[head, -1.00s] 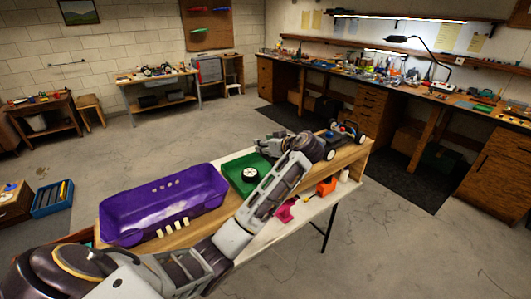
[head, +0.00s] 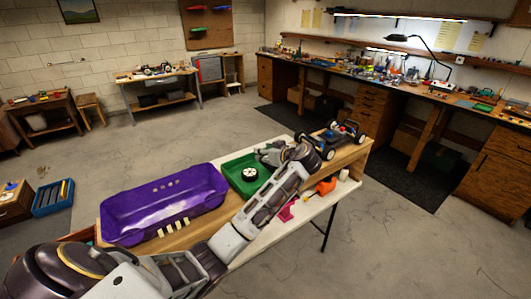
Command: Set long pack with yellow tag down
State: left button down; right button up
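One arm comes in from the lower left and reaches across the workbench. I take it as my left arm. Its gripper (head: 268,156) is at the far end, by the right edge of the green tray (head: 232,184), near the racecar. Its fingers are small and partly hidden by the wrist, so I cannot tell whether they are open or hold something. I cannot make out a long pack with a yellow tag. The racecar (head: 338,137), dark with blue and red parts, stands on its wheels on the wooden bench top. My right gripper is not in view.
A large purple tray (head: 118,222) takes up the left of the bench, with several cream pieces (head: 178,240) at its near edge. A wheel (head: 250,174) lies in the green tray. An orange item (head: 326,187) and a pink item (head: 287,211) lie on the near white strip.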

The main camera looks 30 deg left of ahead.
pick_arm(q)
jog(key=c, duration=0.9)
grip_release()
jog(key=shift+o, duration=0.4)
jog(key=b+v, duration=0.1)
jog(key=v, duration=0.9)
jog(key=shift+s+d+r+b, duration=0.15)
jog(key=shift+d+r+b, duration=0.05)
jog(key=shift+d+b, duration=0.15)
jog(key=shift+s+d+r, duration=0.2)
jog(key=shift+s+d, duration=0.05)
jog(key=shift+d, duration=0.25)
jog(key=shift+o, duration=0.4)
